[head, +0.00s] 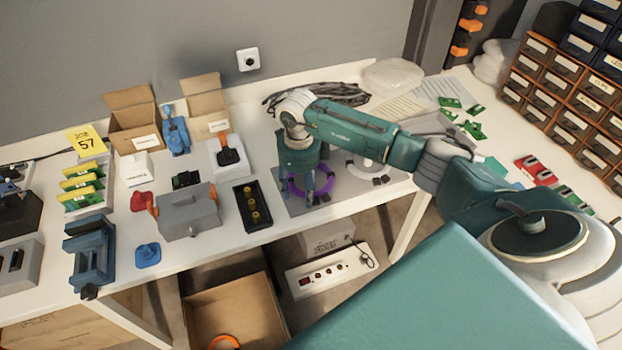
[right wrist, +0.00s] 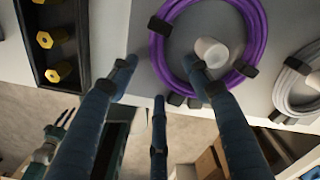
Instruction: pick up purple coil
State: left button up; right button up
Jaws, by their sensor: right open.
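The purple coil (right wrist: 174,55) lies on a grey mat (right wrist: 140,40) near the table's front edge, with black ties around it and a white peg inside its ring. In the head view the purple coil (head: 322,188) is partly hidden by my right gripper (head: 308,193), which points down over it. In the right wrist view my right gripper (right wrist: 160,85) is open, its blue fingers spread. One fingertip overlaps the coil's lower part; I cannot tell whether it touches. Nothing is between the fingers' tips except the view of mat and coil edge. My left gripper is not in view.
A white coil (head: 372,170) lies right of the purple one. A black tray (head: 252,206) with brass nuts stands to the left, beside a grey box (head: 187,212). An open carton (head: 232,310) and a power strip (head: 329,274) are below the table.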

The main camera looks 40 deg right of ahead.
grip_shut()
jog(key=shift+r, duration=0.1)
